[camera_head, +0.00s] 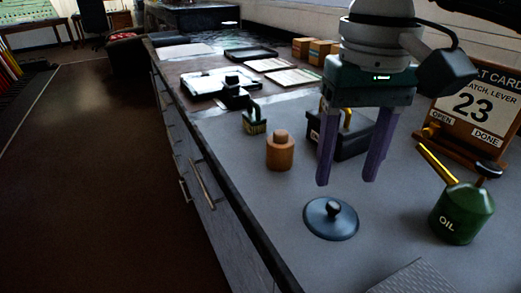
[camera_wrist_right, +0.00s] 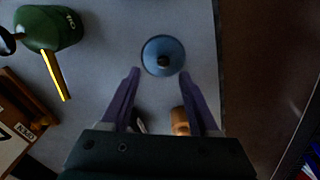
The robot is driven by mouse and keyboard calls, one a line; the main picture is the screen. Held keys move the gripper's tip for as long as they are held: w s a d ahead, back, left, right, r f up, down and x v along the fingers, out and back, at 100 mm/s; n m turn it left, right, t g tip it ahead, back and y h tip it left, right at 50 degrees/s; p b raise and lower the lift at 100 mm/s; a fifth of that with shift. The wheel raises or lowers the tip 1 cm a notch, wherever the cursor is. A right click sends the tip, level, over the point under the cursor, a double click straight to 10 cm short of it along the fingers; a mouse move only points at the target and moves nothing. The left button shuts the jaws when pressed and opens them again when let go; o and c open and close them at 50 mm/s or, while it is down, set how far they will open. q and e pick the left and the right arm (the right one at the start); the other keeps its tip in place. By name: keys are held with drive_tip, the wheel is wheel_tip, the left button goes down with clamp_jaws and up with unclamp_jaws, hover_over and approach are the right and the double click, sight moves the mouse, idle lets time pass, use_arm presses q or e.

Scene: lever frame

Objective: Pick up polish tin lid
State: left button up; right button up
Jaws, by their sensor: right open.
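The polish tin lid, a round dark blue disc with a black knob (camera_head: 331,220), lies flat on the grey bench top in the head view. It also shows in the right wrist view (camera_wrist_right: 163,56), just beyond the fingertips. My right gripper (camera_head: 346,180) has two purple fingers pointing down, spread apart with nothing between them. It is above the bench, behind the lid in the head view and apart from it. In the right wrist view the right gripper (camera_wrist_right: 165,72) shows the same open fingers. My left gripper is not in view.
A green oil can (camera_head: 462,212) with a brass spout stands right of the lid. A brown wooden knob-topped cylinder (camera_head: 280,152) stands to the left. A black box (camera_head: 345,138) is behind the fingers, and a card stand (camera_head: 472,112) is at right. The bench's left edge is near.

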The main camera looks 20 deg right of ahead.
sight(334, 204)
drive_tip(key=f, duration=0.5)
drive_tip(key=shift+w+a+f+p, duration=0.1)
drive_tip(key=shift+a+f+p, duration=0.15)
drive_tip(key=shift+f+p, duration=0.1)
clamp_jaws()
